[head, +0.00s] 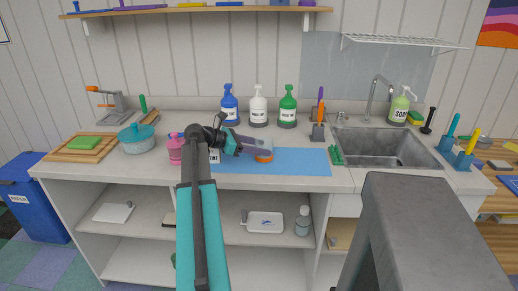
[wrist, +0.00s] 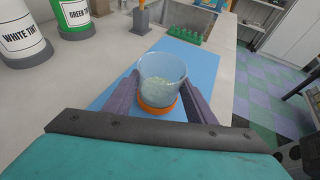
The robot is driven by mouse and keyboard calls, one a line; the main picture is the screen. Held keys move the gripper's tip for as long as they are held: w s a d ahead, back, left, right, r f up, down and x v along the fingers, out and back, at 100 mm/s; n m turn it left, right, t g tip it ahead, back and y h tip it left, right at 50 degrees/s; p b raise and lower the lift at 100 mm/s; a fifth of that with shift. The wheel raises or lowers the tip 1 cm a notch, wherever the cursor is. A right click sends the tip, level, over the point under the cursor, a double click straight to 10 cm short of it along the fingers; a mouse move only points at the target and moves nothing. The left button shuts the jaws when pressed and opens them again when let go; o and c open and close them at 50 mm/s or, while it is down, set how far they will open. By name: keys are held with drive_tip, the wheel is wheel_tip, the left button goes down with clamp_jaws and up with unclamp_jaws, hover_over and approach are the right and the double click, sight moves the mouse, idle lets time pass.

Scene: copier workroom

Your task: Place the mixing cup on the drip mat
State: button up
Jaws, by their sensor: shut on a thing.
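The mixing cup (wrist: 162,72) is a clear cup with an orange base and some pale contents. My gripper (wrist: 160,95) is shut on it, one purple-grey finger on each side. In the head view my gripper (head: 250,147) is over the left part of the blue drip mat (head: 305,161), with the orange base (head: 264,156) of the cup showing at the fingertips. The mat also shows behind the cup in the wrist view (wrist: 195,62). The cup looks upright; I cannot tell whether its base touches the mat.
A pink object (head: 175,150) and a teal pot (head: 137,140) stand to the left. The mat's right part is clear.

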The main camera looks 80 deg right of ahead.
drive_tip(key=shift+f, duration=0.25)
drive_tip(key=o, duration=1.1)
drive_tip(key=shift+f, duration=0.1)
drive_tip(key=v, duration=1.2)
